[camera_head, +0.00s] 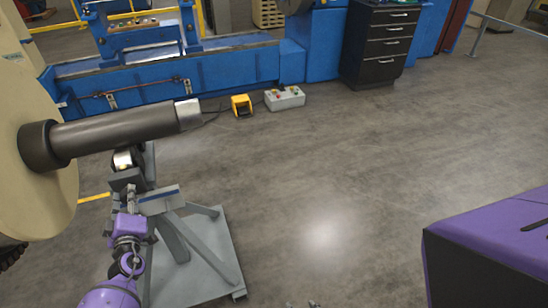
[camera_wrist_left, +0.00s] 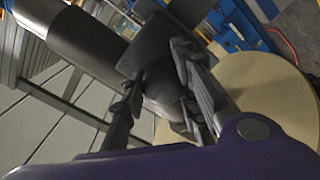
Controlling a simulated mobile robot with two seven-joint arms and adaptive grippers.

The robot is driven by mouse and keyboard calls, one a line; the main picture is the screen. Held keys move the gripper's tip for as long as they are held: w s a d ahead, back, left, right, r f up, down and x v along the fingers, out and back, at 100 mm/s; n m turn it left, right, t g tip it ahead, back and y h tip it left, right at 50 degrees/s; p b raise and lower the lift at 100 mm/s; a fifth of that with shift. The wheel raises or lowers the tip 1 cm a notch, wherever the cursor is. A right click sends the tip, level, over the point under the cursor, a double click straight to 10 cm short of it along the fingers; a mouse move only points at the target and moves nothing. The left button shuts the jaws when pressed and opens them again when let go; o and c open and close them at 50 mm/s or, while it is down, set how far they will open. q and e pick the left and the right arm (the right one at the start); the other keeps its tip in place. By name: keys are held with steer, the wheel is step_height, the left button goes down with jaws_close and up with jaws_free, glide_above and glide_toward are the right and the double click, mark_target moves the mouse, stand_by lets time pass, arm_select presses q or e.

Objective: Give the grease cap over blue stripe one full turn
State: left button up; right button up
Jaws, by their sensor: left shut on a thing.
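My left gripper (camera_head: 130,192) reaches up from the lower left to the near side of the grey rotor stand (camera_head: 190,250). In the left wrist view its two fingers (camera_wrist_left: 160,78) are shut on a dark rounded grease cap (camera_wrist_left: 165,100), below a dark block of the stand. In the head view the gripper hides the cap. A blue stripe (camera_head: 163,193) shows on the stand's grey crosspiece, just right of the gripper. Small dark tips at the bottom edge, probably my right gripper (camera_head: 303,305), are mostly out of frame.
A thick dark shaft (camera_head: 115,130) with a bright end lies over the stand's roller and joins a large cream disc (camera_head: 40,150) at left. A blue machine (camera_head: 180,75), yellow pedal box (camera_head: 241,105) and drawer cabinet (camera_head: 380,45) stand behind. The middle floor is clear.

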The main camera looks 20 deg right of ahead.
arm_select(q)
steer(key=shift+w+r, duration=0.15)
steer(key=shift+r, duration=0.35)
steer(key=o, duration=1)
steer(key=shift+d, duration=0.1)
steer(key=shift+o, duration=0.2)
steer(key=shift+f, duration=0.2)
steer(key=shift+s+f, duration=0.2)
steer(key=shift+s, duration=0.35)
steer(key=s, duration=1.1)
steer(key=shift+a+r, duration=0.2)
steer(key=shift+a, duration=0.05)
